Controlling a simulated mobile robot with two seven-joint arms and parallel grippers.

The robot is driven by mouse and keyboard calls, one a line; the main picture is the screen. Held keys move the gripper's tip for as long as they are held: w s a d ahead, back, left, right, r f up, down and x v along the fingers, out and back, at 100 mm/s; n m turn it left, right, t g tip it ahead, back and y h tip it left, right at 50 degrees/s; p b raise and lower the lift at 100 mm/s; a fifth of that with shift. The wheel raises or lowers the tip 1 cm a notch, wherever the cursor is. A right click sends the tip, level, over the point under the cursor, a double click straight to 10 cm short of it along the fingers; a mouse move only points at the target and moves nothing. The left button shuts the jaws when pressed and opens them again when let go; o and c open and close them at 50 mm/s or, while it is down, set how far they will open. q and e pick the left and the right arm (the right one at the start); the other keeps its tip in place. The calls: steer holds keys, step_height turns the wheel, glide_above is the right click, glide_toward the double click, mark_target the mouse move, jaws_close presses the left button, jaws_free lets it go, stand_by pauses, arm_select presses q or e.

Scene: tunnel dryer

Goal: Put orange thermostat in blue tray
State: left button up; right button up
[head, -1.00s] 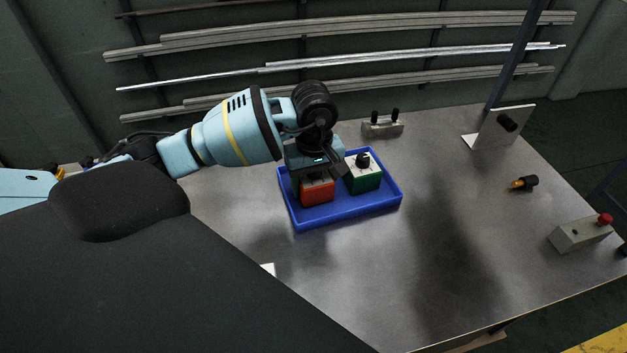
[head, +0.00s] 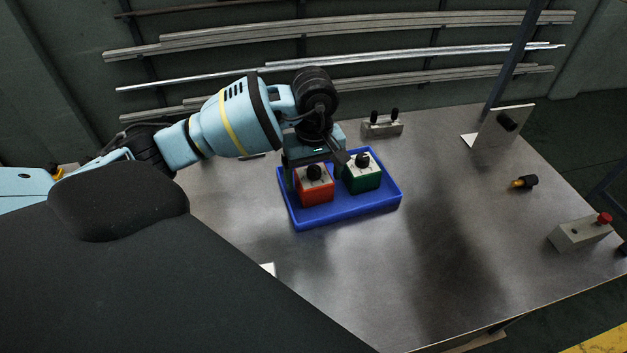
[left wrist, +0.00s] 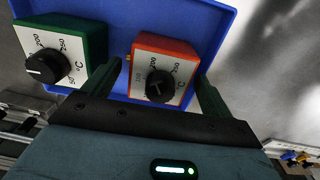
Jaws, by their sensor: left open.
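The orange thermostat (head: 315,191), a red-orange box with a pale face and black knob, rests in the left part of the blue tray (head: 350,209). A green thermostat (head: 362,180) sits to its right in the same tray. My left gripper (head: 314,170) is open and just above and behind the orange thermostat. In the left wrist view the orange thermostat (left wrist: 168,52) lies between the open fingers, and the green thermostat (left wrist: 90,30) is to the left. My right gripper is not in view.
A grey block with two black knobs (head: 382,127) stands behind the tray. At the right are a white plate with a black knob (head: 508,124), a black and yellow part (head: 525,182) and a grey box with a red button (head: 583,233). The table front is clear.

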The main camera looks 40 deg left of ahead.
arm_select(q)
step_height(320, 180, up, 10)
steer(key=shift+f, duration=0.25)
stand_by(0.6)
